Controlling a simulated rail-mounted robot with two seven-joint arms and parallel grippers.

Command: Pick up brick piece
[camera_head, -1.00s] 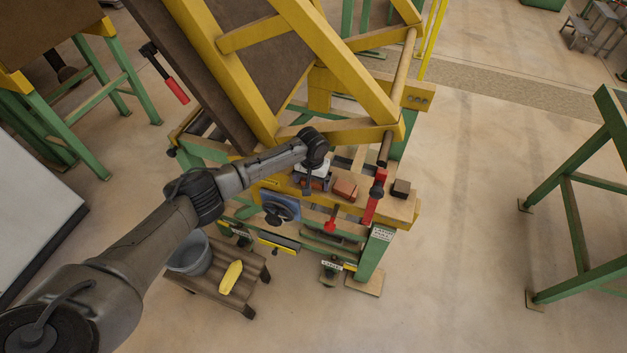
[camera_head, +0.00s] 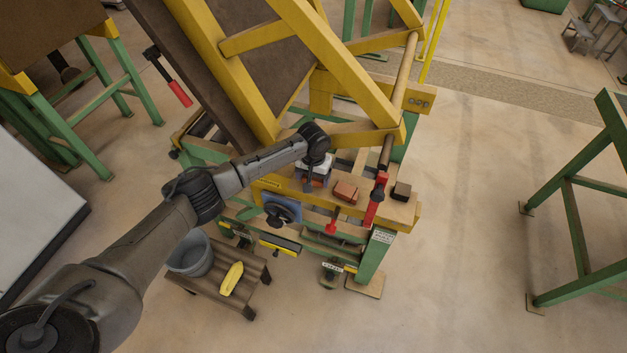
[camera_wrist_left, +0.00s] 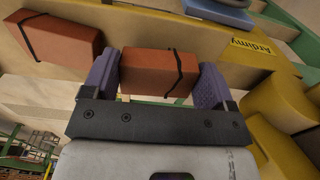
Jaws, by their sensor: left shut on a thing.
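My left gripper (camera_wrist_left: 157,76) is shut on a reddish-brown brick piece (camera_wrist_left: 150,72) with a dark band, one purple pad against each end. In the head view my left gripper (camera_head: 314,176) is over the wooden bench top, and the held brick is mostly hidden beneath it. A second, similar brick piece (camera_head: 345,191) lies on the bench to the right of the gripper. It also shows in the left wrist view (camera_wrist_left: 58,38), left of the held one and apart from it. My right gripper is in neither view.
A yellow tilted frame (camera_head: 340,62) rises just behind the gripper. A red clamp (camera_head: 373,202) and a dark block (camera_head: 401,191) are right of the second brick. A low stool (camera_head: 212,287) with a grey bucket (camera_head: 190,256) stands in front.

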